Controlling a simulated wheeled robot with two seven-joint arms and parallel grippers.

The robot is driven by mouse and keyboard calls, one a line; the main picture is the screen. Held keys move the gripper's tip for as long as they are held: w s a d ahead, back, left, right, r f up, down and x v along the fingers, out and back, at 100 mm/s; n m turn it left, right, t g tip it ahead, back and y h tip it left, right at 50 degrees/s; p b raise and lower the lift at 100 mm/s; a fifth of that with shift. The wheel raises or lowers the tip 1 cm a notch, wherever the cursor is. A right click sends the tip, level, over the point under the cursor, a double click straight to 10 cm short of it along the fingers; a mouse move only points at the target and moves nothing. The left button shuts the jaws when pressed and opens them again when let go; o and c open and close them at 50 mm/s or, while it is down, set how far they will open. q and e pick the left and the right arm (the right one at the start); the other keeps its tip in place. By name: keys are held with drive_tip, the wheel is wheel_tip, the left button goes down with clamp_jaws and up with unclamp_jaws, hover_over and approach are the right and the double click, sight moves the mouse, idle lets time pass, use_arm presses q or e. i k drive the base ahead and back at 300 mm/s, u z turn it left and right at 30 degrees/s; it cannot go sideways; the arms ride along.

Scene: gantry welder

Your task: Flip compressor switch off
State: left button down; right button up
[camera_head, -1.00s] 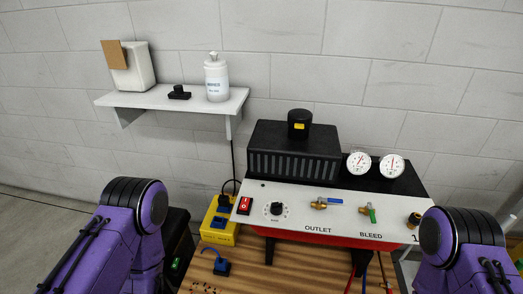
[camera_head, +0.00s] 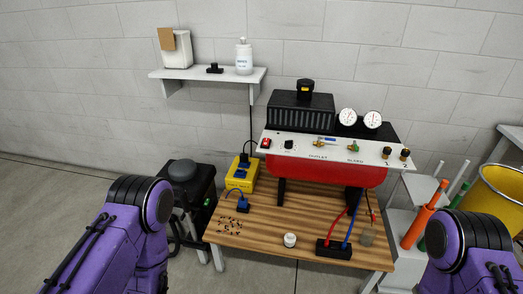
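The compressor has a red tank (camera_head: 330,170) under a white control panel (camera_head: 320,147), with a black finned motor housing (camera_head: 298,108) on top. A red rocker switch (camera_head: 266,143) sits at the panel's left end. Its on or off position is too small to tell. A black knob (camera_head: 289,144), a blue-handled outlet valve (camera_head: 325,140) and a green-handled bleed valve (camera_head: 353,148) are to its right. My two purple arms show at the lower left and lower right, both apart from the compressor. Neither gripper is in view.
The compressor stands on a wooden table (camera_head: 262,228) with a yellow power box (camera_head: 243,175), a white knob-like piece (camera_head: 290,240) and a black hose block (camera_head: 334,249). A wall shelf (camera_head: 205,75) is above left. A yellow bin (camera_head: 500,195) is at right.

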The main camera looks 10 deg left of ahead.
sight(266, 142)
drive_tip(key=z, duration=0.9)
drive_tip(key=i, duration=1.25)
drive_tip(key=u, duration=0.55)
